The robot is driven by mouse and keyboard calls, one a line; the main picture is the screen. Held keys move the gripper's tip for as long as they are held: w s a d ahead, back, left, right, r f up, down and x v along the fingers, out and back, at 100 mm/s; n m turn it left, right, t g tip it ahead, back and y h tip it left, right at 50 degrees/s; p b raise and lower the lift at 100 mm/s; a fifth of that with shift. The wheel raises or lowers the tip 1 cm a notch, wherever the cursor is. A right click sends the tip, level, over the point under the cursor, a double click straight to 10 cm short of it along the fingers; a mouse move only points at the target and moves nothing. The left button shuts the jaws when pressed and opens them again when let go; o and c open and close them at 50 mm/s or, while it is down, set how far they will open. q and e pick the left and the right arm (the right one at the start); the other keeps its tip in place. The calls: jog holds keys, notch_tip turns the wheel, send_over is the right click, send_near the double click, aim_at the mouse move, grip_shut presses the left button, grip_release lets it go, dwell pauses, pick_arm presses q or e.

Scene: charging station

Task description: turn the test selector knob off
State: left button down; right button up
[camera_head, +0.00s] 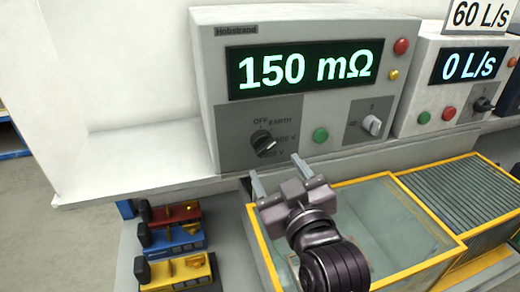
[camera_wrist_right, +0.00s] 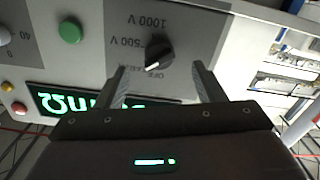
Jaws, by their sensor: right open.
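The test selector knob (camera_head: 263,141) is a dark round knob with a raised grip, low on the left of the grey Hobstrand tester (camera_head: 225,100). Labels including OFF and EARTH surround it. In the upside-down right wrist view, the knob (camera_wrist_right: 161,51) is just beyond the fingertips, roughly centred between them. Its white mark points down-left there; I cannot tell exactly which label it meets. My right gripper (camera_head: 277,170) is open and empty, in front of and slightly below the knob, with fingers (camera_wrist_right: 160,69) apart and not visibly touching it. My left gripper is out of view.
The tester display (camera_head: 305,68) reads 150 mΩ. A green button (camera_head: 320,136) and a light switch knob (camera_head: 372,124) are right of the selector. A yellow-rimmed glass-like tank (camera_head: 452,252) lies below, with red, blue and yellow blocks (camera_head: 175,240) at left.

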aim_at(267, 151)
jog(key=shift+w+a+r, duration=0.1)
jog(key=shift+w+r, duration=0.15)
jog(key=shift+w, duration=0.1)
jog(key=shift+w+r+p, duration=0.15)
jog(key=shift+w+p, duration=0.1)
jog(key=shift+p, duration=0.1)
jog(key=p+x, duration=0.1)
jog(key=x, duration=0.4)
jog(key=shift+w+a+p, duration=0.1)
jog(key=shift+w+p, duration=0.1)
jog(key=shift+p, duration=0.1)
jog(key=c, duration=1)
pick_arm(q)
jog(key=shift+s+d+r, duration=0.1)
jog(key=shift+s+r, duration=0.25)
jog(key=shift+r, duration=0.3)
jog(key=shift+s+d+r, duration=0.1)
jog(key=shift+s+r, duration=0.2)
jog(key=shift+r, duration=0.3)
pick_arm(e)
jog(key=shift+o, duration=0.2)
